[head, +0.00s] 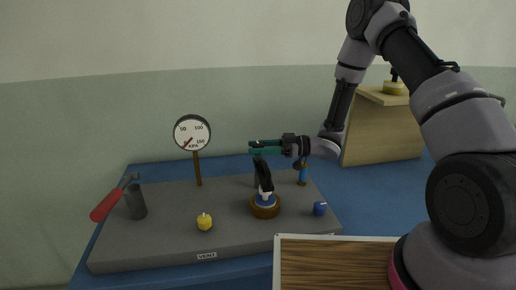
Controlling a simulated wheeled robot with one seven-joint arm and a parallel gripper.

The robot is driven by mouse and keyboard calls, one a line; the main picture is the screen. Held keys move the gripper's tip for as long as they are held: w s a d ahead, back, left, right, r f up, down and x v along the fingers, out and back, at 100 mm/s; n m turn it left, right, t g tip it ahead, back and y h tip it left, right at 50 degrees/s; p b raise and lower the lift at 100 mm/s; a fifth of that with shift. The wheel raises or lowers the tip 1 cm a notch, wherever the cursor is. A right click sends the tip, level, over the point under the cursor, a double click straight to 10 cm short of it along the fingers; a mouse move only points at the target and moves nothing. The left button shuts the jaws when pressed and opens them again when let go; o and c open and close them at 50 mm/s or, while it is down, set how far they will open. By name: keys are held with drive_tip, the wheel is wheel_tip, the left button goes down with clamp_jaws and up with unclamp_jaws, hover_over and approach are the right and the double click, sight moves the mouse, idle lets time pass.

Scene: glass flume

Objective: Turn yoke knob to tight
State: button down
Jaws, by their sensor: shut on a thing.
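A grey bench board (165,235) carries several fittings. Near its right side, a round brown base (265,209) holds a blue and white part with a tilted black upright piece (263,175) on top. This black piece seems to be the yoke knob, but no label on it can be read. My gripper (253,148) reaches in from the right, with its teal fingers level at the top of the black piece. It is shut there, seemingly on the top of that piece; the fingers hide the exact contact.
A kPa gauge (192,133) stands on a post at the back.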

drive_tip(key=shift+n+g, duration=0.3)
drive_tip(key=shift+g, duration=0.1)
drive_tip(key=n+g+h, duration=0.1)
drive_tip(key=n+g, duration=0.1)
drive_tip(key=g, duration=0.1)
drive_tip(key=shift+w+n+g, duration=0.1)
drive_tip(key=shift+n+g, duration=0.2)
drive_tip(key=n+g+h, duration=0.4)
drive_tip(key=g, duration=0.2)
drive_tip(key=shift+n, duration=0.3)
drive_tip(key=n+g+h, duration=0.1)
drive_tip(key=n+h, duration=0.1)
drive_tip(key=h, duration=0.1)
drive_tip(key=n+g+h, duration=0.2)
drive_tip(key=h, duration=0.1)
drive_tip(key=shift+g, duration=0.3)
drive_tip(key=shift+n+g+h, duration=0.7)
drive_tip(key=shift+n+h, duration=1.1)
drive_tip(key=shift+h, duration=1.1)
drive_tip(key=shift+c, duration=1.9)
unclamp_jaws()
